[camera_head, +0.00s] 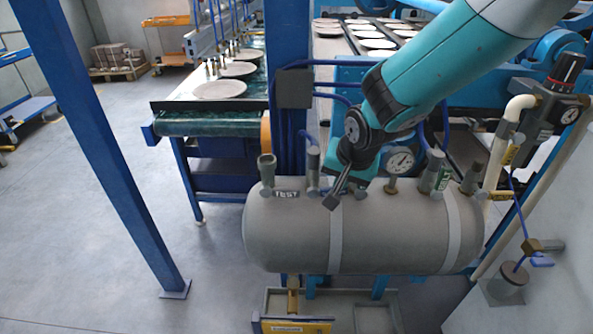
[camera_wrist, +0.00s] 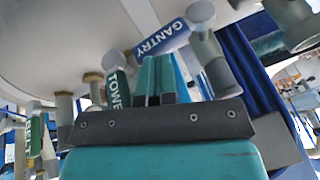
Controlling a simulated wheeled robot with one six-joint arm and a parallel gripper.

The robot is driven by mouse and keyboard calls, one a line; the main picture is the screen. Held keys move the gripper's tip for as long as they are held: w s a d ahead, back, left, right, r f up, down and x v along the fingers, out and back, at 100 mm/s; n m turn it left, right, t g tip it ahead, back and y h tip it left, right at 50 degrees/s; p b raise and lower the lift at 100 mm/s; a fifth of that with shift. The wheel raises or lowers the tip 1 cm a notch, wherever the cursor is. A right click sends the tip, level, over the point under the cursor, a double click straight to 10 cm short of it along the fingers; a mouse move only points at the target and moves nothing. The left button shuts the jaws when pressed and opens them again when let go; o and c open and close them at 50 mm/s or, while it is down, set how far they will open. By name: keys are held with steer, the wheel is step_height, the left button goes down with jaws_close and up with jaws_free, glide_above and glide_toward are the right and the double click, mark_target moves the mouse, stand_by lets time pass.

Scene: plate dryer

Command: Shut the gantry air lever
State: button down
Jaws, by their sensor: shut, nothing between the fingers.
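The gantry air lever is a blue handle lettered GANTRY (camera_wrist: 163,39), at the top middle of the wrist view, with a grey round end at its upper right. It lies slanted beside the grey tank. In the head view my gripper (camera_head: 333,201) is over the top of the tank (camera_head: 390,240), just right of a grey valve post (camera_head: 313,160); the lever is mostly hidden there. In the wrist view my gripper (camera_wrist: 155,72) is shut and empty, its tips close below the GANTRY lettering. I cannot tell if they touch it.
A TEST label (camera_head: 286,194), a gauge (camera_head: 399,161) and more valve posts line the tank top. A blue post (camera_head: 110,150) stands left; the floor there is clear.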

steer(key=shift+r, duration=0.1)
stand_by(0.3)
steer(key=shift+r+p, duration=0.4)
step_height(320, 180, up, 3)
steer(key=shift+f+p, duration=0.1)
steer(key=shift+p, duration=1.05)
steer(key=s+d+r+b, duration=0.2)
steer(key=s+d+r, duration=0.2)
steer(key=d, duration=0.4)
steer(key=shift+r, duration=0.45)
steer(key=shift+a, duration=0.1)
steer(key=s+r+n+g+y, duration=0.1)
steer(key=s+r+n, duration=0.1)
steer(key=s, duration=0.5)
steer(key=s+a+r+n+g+y, duration=0.1)
steer(key=s+n, duration=0.3)
steer(key=s, duration=0.4)
steer(key=s+a+r+n+g, duration=0.1)
steer(key=s+r+n+g, duration=0.1)
steer(key=s, duration=0.6)
steer(key=shift+a+r+n+y, duration=0.25)
steer(key=shift+r+n+y, duration=0.15)
steer(key=shift+r+n, duration=0.6)
steer(key=shift+f, duration=0.1)
